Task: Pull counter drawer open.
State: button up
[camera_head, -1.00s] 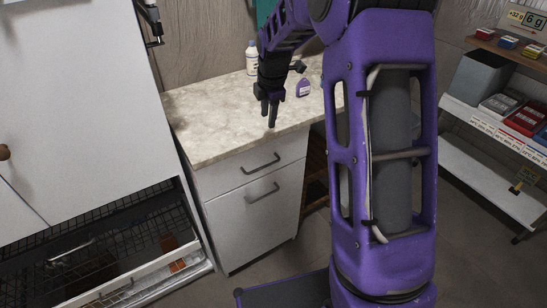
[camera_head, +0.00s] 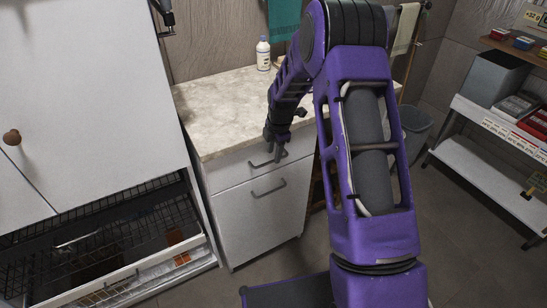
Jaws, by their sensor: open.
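The white counter (camera_head: 262,217) has a pale stone top and two stacked fronts, each with a dark bar handle. The top drawer (camera_head: 232,172) looks shut, flush with the front below it. Its handle (camera_head: 262,164) is partly hidden by my gripper. My gripper (camera_head: 273,153) points down in front of the counter's edge, its fingers at the right part of the top handle. It is open; whether the fingers straddle or touch the bar I cannot tell. The lower handle (camera_head: 268,189) is clear below it.
A white bottle (camera_head: 263,54) stands at the back of the countertop (camera_head: 215,110). At left is a white cabinet with an open wire-rack drawer (camera_head: 110,284). At right are a grey bin (camera_head: 415,128) and a shelf with boxes (camera_head: 500,165). Floor in front of the counter is partly free.

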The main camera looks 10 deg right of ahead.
jog(key=shift+w+f, duration=0.25)
jog(key=shift+f, duration=0.9)
grip_shut()
dwell(0.6)
